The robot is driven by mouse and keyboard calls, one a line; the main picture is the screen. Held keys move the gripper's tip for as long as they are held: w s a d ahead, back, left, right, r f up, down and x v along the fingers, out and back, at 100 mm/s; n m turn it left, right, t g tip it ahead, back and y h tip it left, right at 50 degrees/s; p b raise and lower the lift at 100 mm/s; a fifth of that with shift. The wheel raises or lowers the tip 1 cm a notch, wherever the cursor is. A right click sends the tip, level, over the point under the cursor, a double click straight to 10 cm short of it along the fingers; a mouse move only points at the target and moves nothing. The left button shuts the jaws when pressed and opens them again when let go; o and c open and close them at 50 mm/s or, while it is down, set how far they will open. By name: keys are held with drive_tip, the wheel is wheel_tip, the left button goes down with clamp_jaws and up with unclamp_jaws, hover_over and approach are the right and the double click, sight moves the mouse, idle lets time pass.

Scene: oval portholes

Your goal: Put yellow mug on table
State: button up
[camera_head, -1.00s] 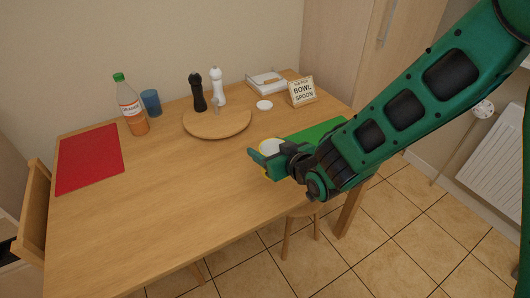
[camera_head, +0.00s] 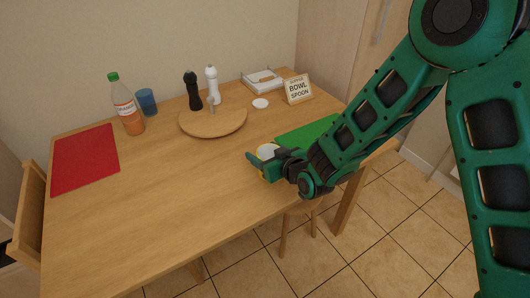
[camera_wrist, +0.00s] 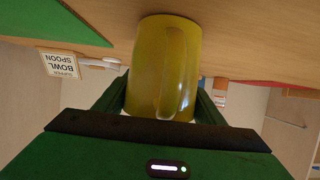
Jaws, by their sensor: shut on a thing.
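The yellow mug (camera_wrist: 164,68) is between the fingers of my gripper (camera_wrist: 160,100) in the wrist view, with its handle facing the camera. In the head view my gripper (camera_head: 264,167) is shut on the mug, and only the mug's pale opening and yellow rim (camera_head: 267,151) show past the fingers. The mug is over the front right part of the wooden table (camera_head: 170,200), left of the green mat. It looks upright and at or very close to the tabletop; I cannot tell whether it touches.
A green mat (camera_head: 305,133) lies behind my gripper. A round board (camera_head: 213,122), pepper and salt mills, a bottle (camera_head: 126,108), a blue cup (camera_head: 147,101) and a sign (camera_head: 298,89) stand farther back. A red mat (camera_head: 85,158) lies left. The table's middle is clear.

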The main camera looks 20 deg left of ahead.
drive_tip(key=o, duration=1.3)
drive_tip(key=shift+f, duration=0.1)
drive_tip(key=v, duration=1.2)
drive_tip(key=shift+w+d, duration=0.1)
